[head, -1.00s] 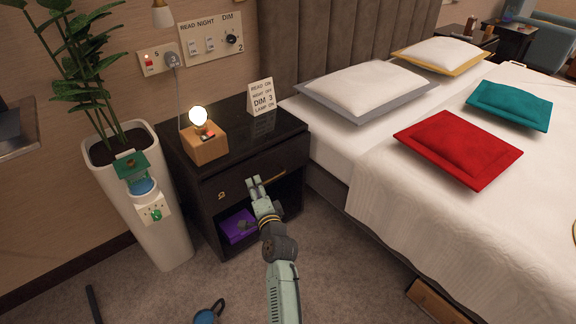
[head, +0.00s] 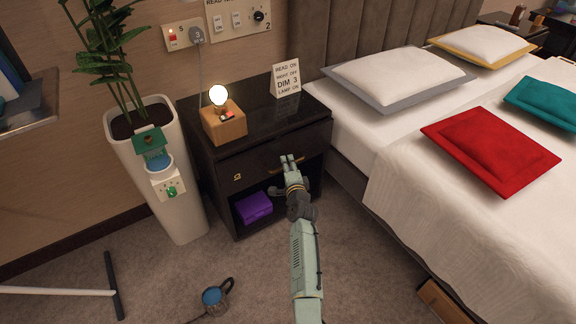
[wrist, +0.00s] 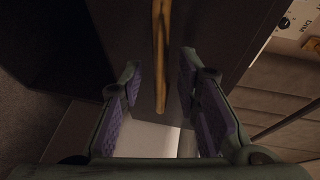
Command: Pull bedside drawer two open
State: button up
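The bedside cabinet is dark, and its drawer front (head: 250,168) looks closed under the glossy top. A gold bar handle (wrist: 160,50) runs down the upper middle of the wrist view. In the head view my gripper (head: 289,159) is at the drawer front and hides part of the handle. In the wrist view my gripper (wrist: 160,80) is open, with one purple-padded finger on each side of the handle and a gap to it. I cannot tell whether the fingertips reach past the bar. No number shows on the drawer.
A lamp on a wooden block (head: 224,124) and a sign card (head: 285,78) stand on the cabinet. A purple box (head: 254,207) lies in the open shelf below. A white planter (head: 185,205) stands left, the bed (head: 430,210) right.

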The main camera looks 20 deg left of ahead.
jog(key=shift+w+a+f, duration=0.1)
jog(key=shift+w+a, duration=0.15)
jog(key=shift+w, duration=0.1)
jog(key=shift+c, duration=0.2)
grip_shut()
dwell(0.5)
